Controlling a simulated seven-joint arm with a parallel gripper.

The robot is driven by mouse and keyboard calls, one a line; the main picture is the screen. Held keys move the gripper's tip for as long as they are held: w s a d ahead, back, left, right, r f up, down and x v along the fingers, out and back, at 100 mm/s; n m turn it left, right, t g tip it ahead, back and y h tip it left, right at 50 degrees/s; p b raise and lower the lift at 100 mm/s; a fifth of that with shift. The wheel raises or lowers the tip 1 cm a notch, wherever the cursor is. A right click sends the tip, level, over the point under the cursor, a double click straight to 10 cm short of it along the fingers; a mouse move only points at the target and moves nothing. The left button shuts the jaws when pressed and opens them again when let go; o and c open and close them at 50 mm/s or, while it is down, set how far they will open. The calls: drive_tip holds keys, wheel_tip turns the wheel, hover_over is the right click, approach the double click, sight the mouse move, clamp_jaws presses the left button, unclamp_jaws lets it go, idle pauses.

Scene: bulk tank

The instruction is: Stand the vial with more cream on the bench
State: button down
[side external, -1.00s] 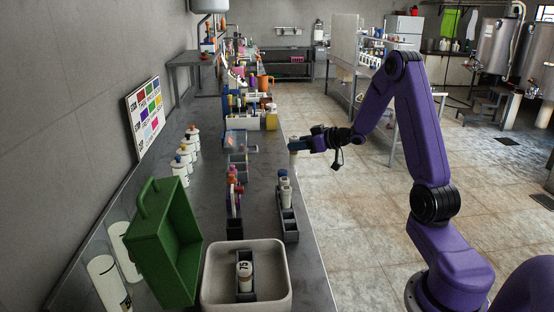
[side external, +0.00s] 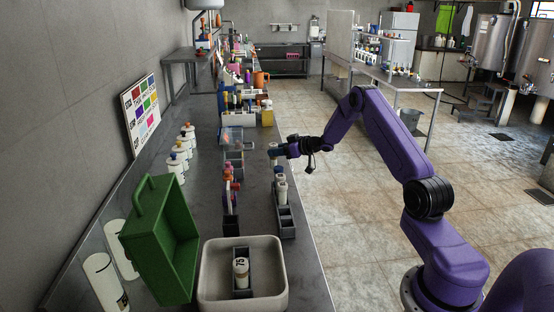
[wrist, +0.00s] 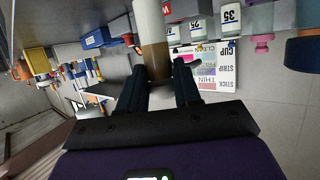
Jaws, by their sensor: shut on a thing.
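My gripper (side external: 282,151) is shut on a vial and holds it upright over the right side of the bench (side external: 262,215). The held vial (wrist: 150,40) shows between my fingers (wrist: 160,85) in the wrist view, with a white part and a tan-brown part. In the side view a blue top shows at the vial; I cannot tell whether its base touches the bench. A grey rack (side external: 286,222) stands nearer on the bench with white vials (side external: 281,188) in its far end and empty slots at its near end. Cream levels cannot be compared.
A white tray (side external: 206,285) holds a small dark rack with a vial marked 75 (side external: 240,270). A green open box (side external: 160,240) stands to its left. A rack of coloured-top tubes (side external: 230,200) and several white bottles (side external: 180,155) stand left. Bare bench lies between them.

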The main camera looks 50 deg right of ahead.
sight(273, 160)
drive_tip(key=shift+w+f, duration=0.15)
drive_tip(key=shift+f, duration=1.55)
drive_tip(key=shift+f, duration=0.15)
drive_tip(key=c, duration=0.8)
unclamp_jaws()
